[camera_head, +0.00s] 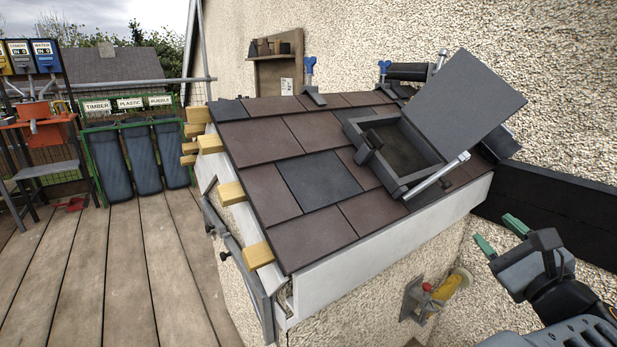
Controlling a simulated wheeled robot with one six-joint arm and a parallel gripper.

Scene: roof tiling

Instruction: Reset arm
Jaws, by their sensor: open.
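My gripper (500,235) is at the lower right, in front of the small roof. Its two green-tipped fingers are spread apart with nothing between them. It is clear of the roof's near white edge (390,238). My arm comes in from the lower right corner, and its lower part is cut off by the frame. The tiled roof (268,189) has brown and dark grey tiles. A skylight with a dark frame (388,160) sits in the roof, its lid (465,105) raised and tilted.
Blue-handled clamps (311,82) stand along the roof's top. Yellow timber ends (231,194) stick out at its left side. A yellow-handled tool (452,285) hangs on the wall below the roof. Labelled bins (141,158) stand at the back left. The plank floor (130,260) at left is mostly clear.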

